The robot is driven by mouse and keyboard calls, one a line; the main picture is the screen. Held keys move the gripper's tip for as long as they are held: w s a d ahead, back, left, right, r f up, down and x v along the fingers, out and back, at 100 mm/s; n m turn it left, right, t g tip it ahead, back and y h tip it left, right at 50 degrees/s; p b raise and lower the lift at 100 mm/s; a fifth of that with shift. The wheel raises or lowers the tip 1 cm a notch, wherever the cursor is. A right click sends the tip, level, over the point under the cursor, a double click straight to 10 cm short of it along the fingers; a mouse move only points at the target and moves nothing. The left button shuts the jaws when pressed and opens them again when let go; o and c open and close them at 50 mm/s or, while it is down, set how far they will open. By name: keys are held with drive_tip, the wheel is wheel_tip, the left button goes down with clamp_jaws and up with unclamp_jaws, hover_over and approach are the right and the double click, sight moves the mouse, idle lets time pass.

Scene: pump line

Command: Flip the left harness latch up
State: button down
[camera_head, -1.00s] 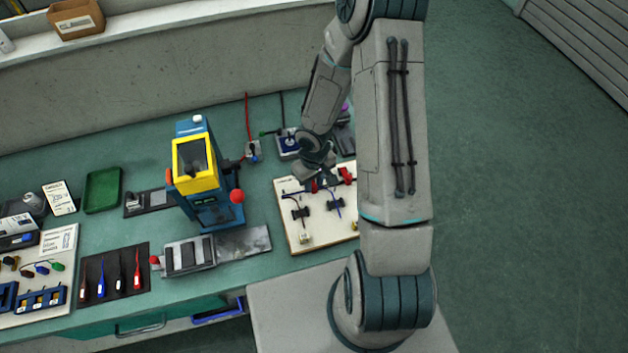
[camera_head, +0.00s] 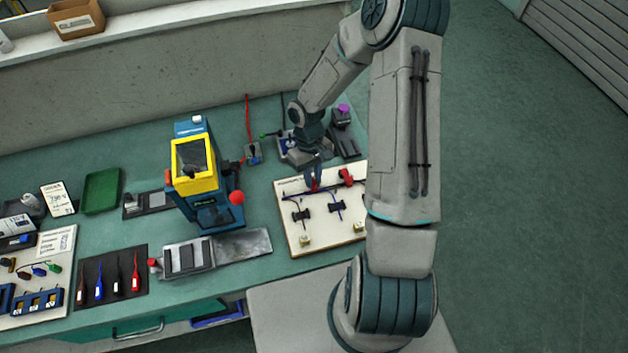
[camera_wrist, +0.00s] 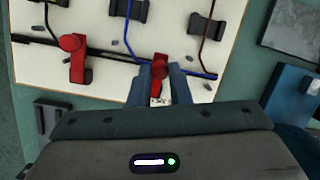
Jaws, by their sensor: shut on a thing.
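The left harness latch (camera_head: 313,187), a small red lever, sits near the upper edge of the pale harness board (camera_head: 293,236). My gripper (camera_head: 315,184) is over it, coming from the back of the bench. In the wrist view, my gripper (camera_wrist: 161,80) has its blue-grey fingers on both sides of the left latch (camera_wrist: 160,62) and is shut on it. The latch's lower end is partly hidden between the fingers; its exact tilt is hard to tell. The other red latch (camera_head: 346,176) is free; it also shows in the wrist view (camera_wrist: 76,62).
Dark and blue wires run across the board through black clips (camera_head: 337,206). A blue and yellow press (camera_head: 195,168) stands left of the board. A grey device with a purple knob (camera_head: 343,110) is behind it. My arm covers the board's right edge.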

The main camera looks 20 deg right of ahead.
drive_tip(key=w+g, duration=0.2)
drive_tip(key=g, duration=0.1)
drive_tip(key=shift+w+r+g+b, duration=0.15)
drive_tip(key=shift+r+g+b, duration=0.15)
drive_tip(key=w+g+b, duration=0.1)
drive_tip(key=g, duration=0.1)
drive_tip(key=w+g+b, duration=0.1)
drive_tip(key=g+b, duration=0.1)
drive_tip(key=shift+w, duration=0.25)
drive_tip(key=shift+w+g, duration=0.45)
drive_tip(key=shift+g, duration=0.35)
drive_tip(key=shift+w+g, duration=0.4)
drive_tip(key=shift+g, duration=0.4)
drive_tip(key=c, duration=1.3)
unclamp_jaws()
drive_tip(key=shift+c, duration=0.2)
